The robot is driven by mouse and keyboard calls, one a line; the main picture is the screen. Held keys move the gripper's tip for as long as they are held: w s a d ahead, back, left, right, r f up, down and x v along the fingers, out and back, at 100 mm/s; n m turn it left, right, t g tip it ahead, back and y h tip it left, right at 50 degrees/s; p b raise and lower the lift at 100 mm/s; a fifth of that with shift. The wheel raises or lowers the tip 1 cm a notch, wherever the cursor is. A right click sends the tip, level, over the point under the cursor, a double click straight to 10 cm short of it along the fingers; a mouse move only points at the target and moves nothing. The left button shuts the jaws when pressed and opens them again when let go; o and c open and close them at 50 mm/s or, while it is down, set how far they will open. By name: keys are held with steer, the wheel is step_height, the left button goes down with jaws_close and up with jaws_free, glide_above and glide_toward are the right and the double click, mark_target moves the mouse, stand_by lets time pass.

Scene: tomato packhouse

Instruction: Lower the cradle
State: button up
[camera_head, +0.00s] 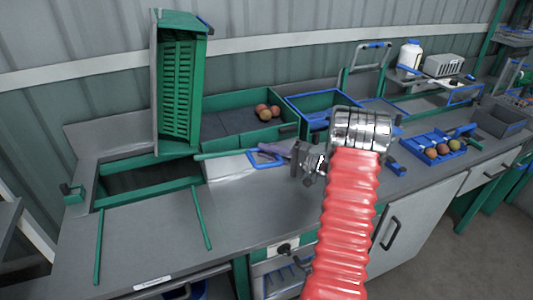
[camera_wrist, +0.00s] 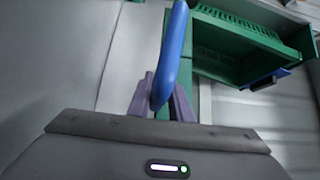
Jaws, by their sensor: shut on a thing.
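The green slatted cradle (camera_head: 181,85) stands tipped up on end at the left, above a rectangular opening (camera_head: 148,178) framed in green in the bench. It also shows at the upper right in the wrist view (camera_wrist: 235,45). A green bar (camera_head: 225,154) runs from near the cradle's foot to a blue loop handle (camera_head: 262,163). My gripper (camera_head: 282,152) is at this handle, right of the cradle. In the wrist view its purple fingers are shut on the blue handle (camera_wrist: 174,60). Part of the bar is hidden behind my fingers.
A green-walled bin (camera_head: 232,102) with several brown-orange round items stands behind the handle, with a blue-rimmed bin (camera_head: 318,104) beside it. A blue tray (camera_head: 432,145) of round produce lies at right. Two green rods (camera_head: 201,218) lie on the front bench. The front bench is otherwise mostly clear.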

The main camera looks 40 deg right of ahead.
steer(key=shift+s+f, duration=0.1)
steer(key=shift+f, duration=0.35)
jaws_close()
steer(key=shift+d+r, duration=0.1)
